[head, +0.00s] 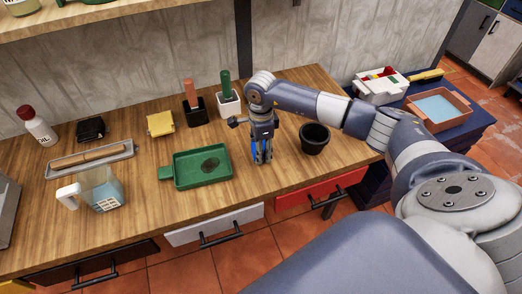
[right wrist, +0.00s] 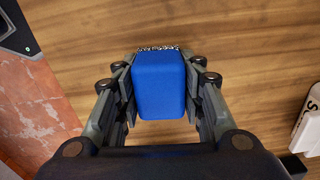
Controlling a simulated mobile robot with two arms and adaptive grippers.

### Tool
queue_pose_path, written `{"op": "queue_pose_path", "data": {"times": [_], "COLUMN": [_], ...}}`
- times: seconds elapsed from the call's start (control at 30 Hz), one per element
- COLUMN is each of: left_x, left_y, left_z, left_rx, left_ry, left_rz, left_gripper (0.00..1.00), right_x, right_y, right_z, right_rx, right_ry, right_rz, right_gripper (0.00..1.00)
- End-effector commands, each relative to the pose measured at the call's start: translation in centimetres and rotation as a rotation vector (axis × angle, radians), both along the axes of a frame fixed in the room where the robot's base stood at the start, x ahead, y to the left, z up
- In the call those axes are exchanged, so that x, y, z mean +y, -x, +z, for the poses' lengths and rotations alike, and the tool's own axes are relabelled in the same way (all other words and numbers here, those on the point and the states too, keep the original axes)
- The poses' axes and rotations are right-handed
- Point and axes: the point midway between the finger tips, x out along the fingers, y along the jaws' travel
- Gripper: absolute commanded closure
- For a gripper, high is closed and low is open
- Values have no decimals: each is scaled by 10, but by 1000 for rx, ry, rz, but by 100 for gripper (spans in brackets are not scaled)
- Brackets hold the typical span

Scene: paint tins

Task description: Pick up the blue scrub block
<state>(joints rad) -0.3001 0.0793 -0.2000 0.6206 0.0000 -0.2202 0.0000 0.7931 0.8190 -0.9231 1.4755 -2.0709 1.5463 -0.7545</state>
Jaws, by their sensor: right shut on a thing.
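The blue scrub block (right wrist: 160,85) sits between the two fingers of my right gripper (right wrist: 160,100) in the right wrist view, with a finger against each side. A grey, rough strip shows along its far edge. In the head view my right gripper (head: 262,158) points down over the wooden table, and only slivers of blue show between its fingers. I cannot tell from these views whether the block touches the table. My left gripper is not in view.
A green tray (head: 203,181) lies close to the left of my right gripper, and a black cup (head: 314,139) stands to its right. A yellow block (head: 160,124), a clear jug (head: 101,190) and two brushes in holders (head: 229,104) stand farther left and behind. The table's front edge is near.

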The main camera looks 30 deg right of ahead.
Motion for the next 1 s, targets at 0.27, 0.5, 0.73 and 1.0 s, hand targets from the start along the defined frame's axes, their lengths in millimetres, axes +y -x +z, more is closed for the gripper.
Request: {"op": "queue_pose_path", "data": {"times": [0.27, 0.5, 0.73, 1.0], "left_x": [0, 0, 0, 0], "left_y": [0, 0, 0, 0], "left_z": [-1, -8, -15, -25], "left_rx": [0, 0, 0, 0], "left_ry": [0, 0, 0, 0], "left_rz": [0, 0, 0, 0], "left_gripper": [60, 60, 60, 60], "right_x": [0, 0, 22, 64], "right_y": [0, -2, 30, 83], "right_z": [3, 27, 36, 43], "right_rx": [-1, -6, 1, -2], "right_ry": [-1, 0, 0, -2], "right_rz": [0, 1, 7, 7], "right_gripper": [92, 92, 92, 92]}}
